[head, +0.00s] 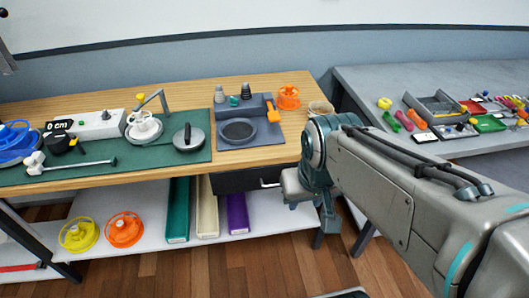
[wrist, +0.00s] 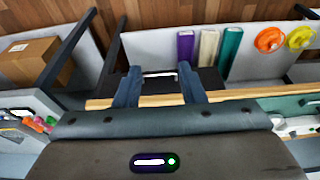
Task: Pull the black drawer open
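The black drawer (head: 238,181) hangs under the right end of the wooden bench top, and its front looks shut. Its pale bar handle (head: 269,184) shows just left of my gripper (head: 290,192) in the head view. In the wrist view, which is upside down, the drawer front (wrist: 208,78) lies beyond the fingers. My gripper (wrist: 159,76) is open, with its two blue fingers wide apart. The handle (wrist: 160,74) appears between the fingertips, with a gap on either side. I cannot tell how far the fingertips are from it in depth.
The wooden bench top (head: 280,148) sits just above the drawer. A grey table (head: 360,85) with tools stands to the right. A cardboard box (wrist: 38,62) shows in the wrist view.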

